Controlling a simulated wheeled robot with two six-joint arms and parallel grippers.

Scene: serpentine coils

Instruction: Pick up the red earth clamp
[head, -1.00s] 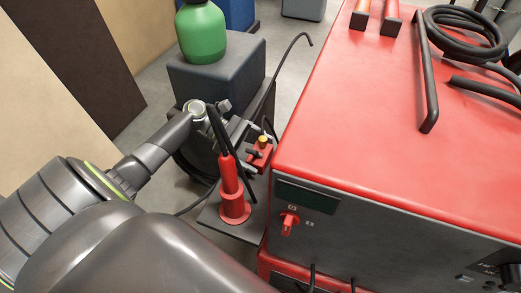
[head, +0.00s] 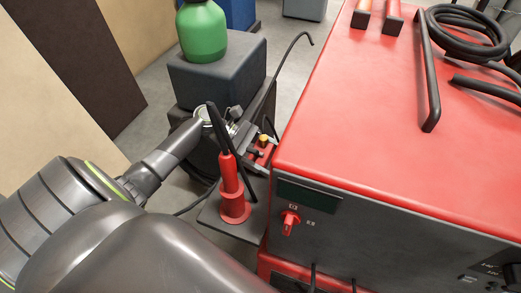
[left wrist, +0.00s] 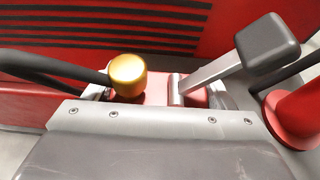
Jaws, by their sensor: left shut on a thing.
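The red earth clamp (head: 262,154) has a brass-yellow knob and sits low beside the red machine, left of its front corner in the head view. In the left wrist view the red clamp body (left wrist: 155,92) with its round brass knob lies just beyond my grey gripper housing. A black cable runs off to the left there. My left gripper (head: 250,140) reaches in from the left and is shut on the clamp. The fingertips are partly hidden by the clamp and the black rods in front. My right gripper is not in view.
A red holder (head: 233,205) with black rods stands upright close in front of my left gripper. The large red machine (head: 380,120) is close on the right. A dark box (head: 217,75) carrying a green cylinder (head: 201,35) stands behind.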

